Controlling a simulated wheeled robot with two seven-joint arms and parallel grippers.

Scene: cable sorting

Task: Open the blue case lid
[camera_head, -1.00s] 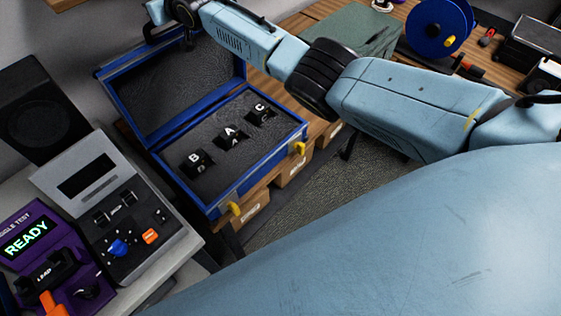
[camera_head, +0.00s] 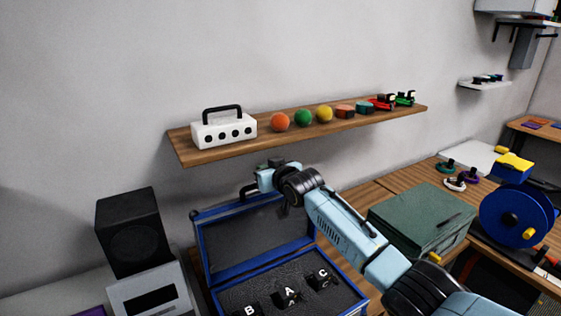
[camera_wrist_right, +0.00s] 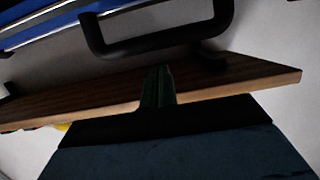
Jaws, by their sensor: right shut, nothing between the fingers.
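The blue case (camera_head: 345,270) stands open on the wooden bench. Its lid (camera_head: 250,242) is raised and leans back, showing its dark padded inside. The dark insert in the base holds black pieces marked A, B and C. My right gripper (camera_head: 256,187) is at the lid's top edge, by the black handle; its fingers are hard to make out there. In the right wrist view, its fingers (camera_wrist_right: 158,78) are shut and empty, apart from or just below the black handle (camera_wrist_right: 160,40); contact is unclear. The blue lid edge (camera_wrist_right: 60,22) shows at upper left. My left gripper is out of view.
A wall shelf (camera_head: 290,142) above the case holds a white box (camera_head: 224,132), coloured balls and toy trains. A black speaker (camera_head: 133,230) stands left of the case. A green box (camera_head: 415,222) and blue spool (camera_head: 515,215) are to the right.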

